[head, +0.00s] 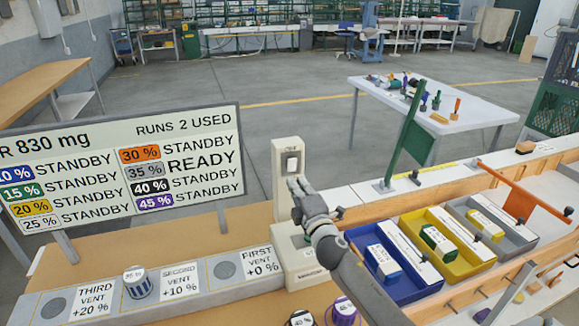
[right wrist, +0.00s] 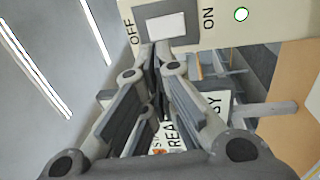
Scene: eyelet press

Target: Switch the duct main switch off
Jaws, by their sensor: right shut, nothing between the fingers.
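The duct main switch (head: 292,163) is a white rocker in a dark frame on an upright beige post (head: 288,148). In the right wrist view the white rocker (right wrist: 166,27) sits between the printed words OFF on the left and ON on the right. My right gripper (head: 297,181) is shut and empty, just below the rocker in the head view. Its fingertips (right wrist: 155,48) are close to the switch's edge; I cannot tell if they touch. My left gripper is not in view.
A status board (head: 100,165) stands left of the post. A vent row (head: 225,271) lies in front of it. Blue (head: 400,290), yellow (head: 462,268) and grey (head: 513,246) trays sit right of my arm. A green upright panel (head: 408,138) stands behind them.

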